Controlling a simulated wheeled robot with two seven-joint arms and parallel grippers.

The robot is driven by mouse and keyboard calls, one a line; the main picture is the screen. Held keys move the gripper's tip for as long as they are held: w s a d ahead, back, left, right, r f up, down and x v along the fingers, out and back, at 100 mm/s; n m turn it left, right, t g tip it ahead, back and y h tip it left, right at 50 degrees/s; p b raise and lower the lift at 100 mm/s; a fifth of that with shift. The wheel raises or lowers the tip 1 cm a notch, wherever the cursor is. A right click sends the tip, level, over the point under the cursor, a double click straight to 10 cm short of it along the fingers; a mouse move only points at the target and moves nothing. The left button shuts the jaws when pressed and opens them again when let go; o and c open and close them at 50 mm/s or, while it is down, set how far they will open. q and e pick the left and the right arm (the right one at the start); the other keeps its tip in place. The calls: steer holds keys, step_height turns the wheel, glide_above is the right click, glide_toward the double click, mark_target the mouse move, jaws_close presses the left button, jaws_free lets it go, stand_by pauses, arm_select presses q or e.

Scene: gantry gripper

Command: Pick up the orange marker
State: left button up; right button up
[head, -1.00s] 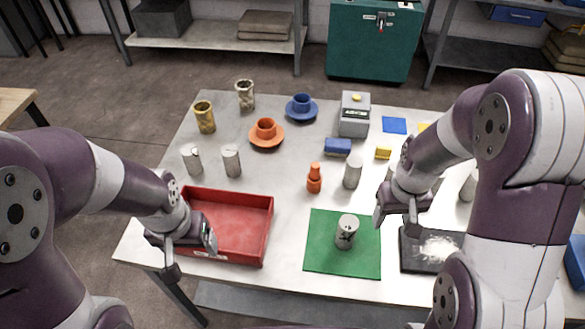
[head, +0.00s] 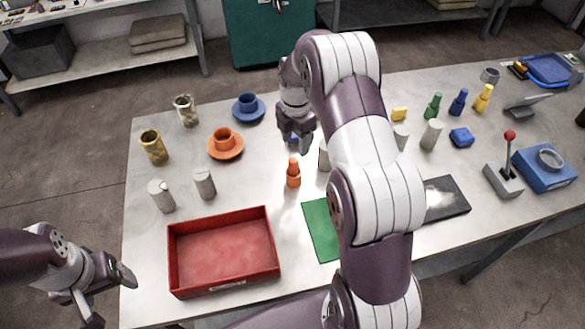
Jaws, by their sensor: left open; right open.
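The orange marker (head: 293,173) stands upright near the middle of the table, short with a narrower top. My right gripper (head: 297,146) hangs above and just behind it in the picture, fingers pointing down, open and seemingly empty. I cannot tell the exact gap between the fingers and the marker. My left gripper (head: 108,294) is open and empty off the table's left front corner.
A red tray (head: 273,258) lies in front of the marker. An orange cup on a saucer (head: 226,147) and grey cylinders (head: 204,183) stand left. A green mat (head: 320,232) is partly hidden by my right arm. Green, blue and yellow markers (head: 483,97) stand right.

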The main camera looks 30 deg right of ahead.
mark_target(293, 160)
steer(key=f, duration=0.1)
steer(key=a+f, duration=0.1)
steer(key=w+f+p, duration=0.1)
steer(key=f, duration=0.1)
steer(key=shift+a+f, duration=0.1)
steer(key=shift+a, duration=0.05)
steer(key=p, duration=0.1)
steer(key=f, duration=0.1)
steer(key=f+p, duration=0.1)
steer(key=shift+s+d+f+p, duration=0.15)
steer(key=shift+s+d+p, duration=0.15)
steer(key=shift+s+d, duration=0.05)
steer(key=f, duration=0.2)
steer(key=shift+d+f, duration=0.25)
steer(key=shift+f, duration=0.15)
steer(key=shift+w+a+f, duration=0.1)
steer(key=shift+a+f, duration=0.05)
steer(key=shift+a, duration=0.1)
steer(key=c, duration=0.7)
jaws_close()
arm_select(q)
steer(key=r, duration=0.4)
steer(key=shift+w+a, duration=0.25)
steer(key=shift+a, duration=0.15)
